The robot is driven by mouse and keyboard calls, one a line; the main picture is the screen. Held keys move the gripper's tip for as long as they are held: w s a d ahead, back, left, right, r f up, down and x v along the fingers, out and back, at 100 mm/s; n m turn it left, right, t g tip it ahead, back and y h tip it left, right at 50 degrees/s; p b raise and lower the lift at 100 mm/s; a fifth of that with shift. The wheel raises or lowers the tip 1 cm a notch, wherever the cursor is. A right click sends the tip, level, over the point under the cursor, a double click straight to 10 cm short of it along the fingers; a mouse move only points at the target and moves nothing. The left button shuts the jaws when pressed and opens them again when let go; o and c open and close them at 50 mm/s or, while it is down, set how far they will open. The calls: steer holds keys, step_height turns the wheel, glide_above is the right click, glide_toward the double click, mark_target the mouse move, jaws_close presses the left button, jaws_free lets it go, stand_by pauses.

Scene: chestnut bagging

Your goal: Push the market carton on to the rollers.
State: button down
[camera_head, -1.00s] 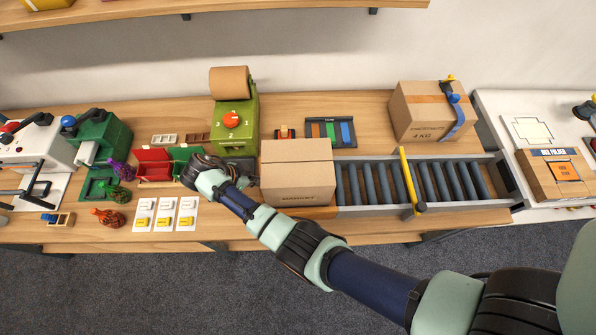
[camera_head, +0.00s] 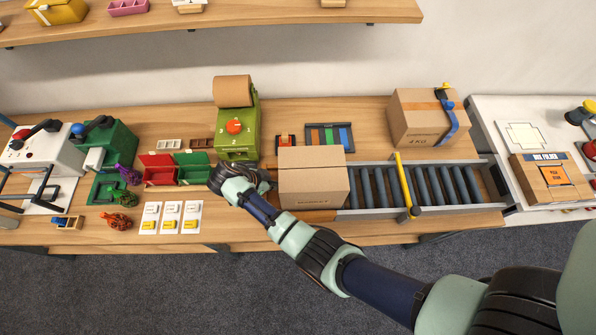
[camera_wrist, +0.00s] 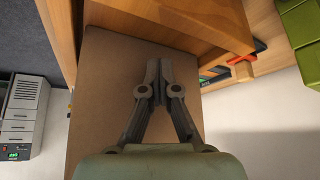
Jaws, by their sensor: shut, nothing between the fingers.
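The market carton (camera_head: 313,182) is a closed brown box with dark print on its front. It stands upright at the left end of the roller conveyor (camera_head: 425,210), with its right side at the first rollers; whether it overlaps them is hard to tell. My gripper (camera_head: 268,182) is at the carton's left side, its tips partly hidden by my wrist. In the wrist view the two fingers (camera_wrist: 160,75) are shut and empty, pointing at the carton's plain brown face (camera_wrist: 105,90); contact looks close but I cannot confirm it.
A yellow bar (camera_head: 405,182) crosses the rollers midway. A taped carton (camera_head: 428,118) stands behind the conveyor. A green machine (camera_head: 237,125) with a red dial is behind my gripper. Red and green bins (camera_head: 160,170) and white cards (camera_head: 170,218) lie left.

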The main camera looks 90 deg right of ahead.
mark_target(336, 164)
steer(key=shift+s+d+r+p, duration=0.1)
steer(key=shift+s+p, duration=1.3)
steer(key=shift+s, duration=1.05)
steer(key=shift+s+d+p, duration=0.1)
steer(key=shift+s+p, duration=1.25)
steer(key=shift+s, duration=1.05)
steer(key=shift+s+d+p, duration=0.1)
steer(key=shift+s+p, duration=1.5)
steer(key=shift+s, duration=2.9)
steer(key=r+p, duration=0.4)
steer(key=w+r+p, duration=0.1)
steer(key=r+p, duration=0.3)
steer(key=r, duration=0.1)
steer(key=r+p, duration=0.4)
steer(key=r, duration=0.1)
steer(key=shift+w+r, duration=0.1)
steer(key=shift+w, duration=0.1)
steer(key=shift+w+r+b, duration=0.1)
steer(key=shift+r+b, duration=0.15)
steer(key=shift+b, duration=0.3)
steer(key=shift+r, duration=0.55)
